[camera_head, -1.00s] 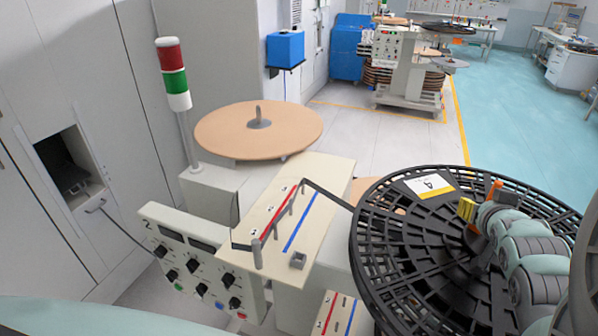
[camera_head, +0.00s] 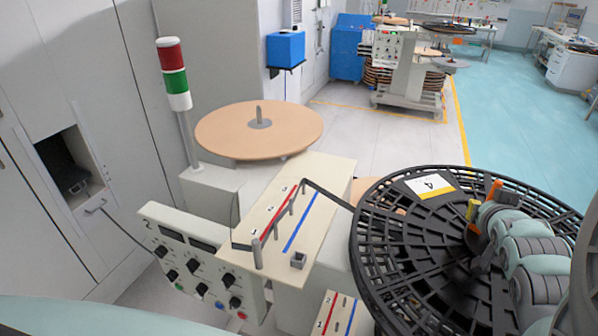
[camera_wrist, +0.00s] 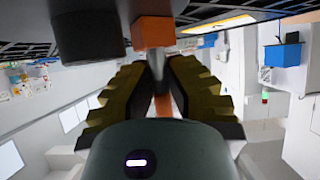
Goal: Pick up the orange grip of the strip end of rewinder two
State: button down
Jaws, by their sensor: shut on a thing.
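Rewinder two has a control panel (camera_head: 168,237) marked 2 and a cream deck (camera_head: 325,180) with red and blue lines. A black slotted reel (camera_head: 385,240) with a label marked 4 lies at the right. My gripper (camera_head: 474,210), with yellow fingertips, is over this reel, partly hidden by my arm. An orange piece (camera_head: 495,190) shows beside the fingertips. In the wrist view, the ribbed fingers (camera_wrist: 158,68) are shut on the orange grip (camera_wrist: 163,104), which shows between them. An orange block (camera_wrist: 153,32) with a thin metal pin is just beyond the tips.
A tan disc (camera_head: 225,135) and a red-green signal tower (camera_head: 174,75) stand behind the panel. A grey cabinet wall (camera_head: 110,60) closes off the left. Another station (camera_head: 405,70) is at the back. The turquoise floor (camera_head: 520,120) at the back right is open.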

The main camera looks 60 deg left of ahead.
jog(key=shift+w+r+b, duration=0.1)
jog(key=shift+r+b, duration=1)
jog(key=shift+r, duration=0.05)
jog(key=s+r+p, duration=0.2)
jog(key=s+p, duration=0.7)
jog(key=s, duration=0.7)
jog(key=shift+s+a+r, duration=0.15)
jog(key=shift+a+r, duration=0.2)
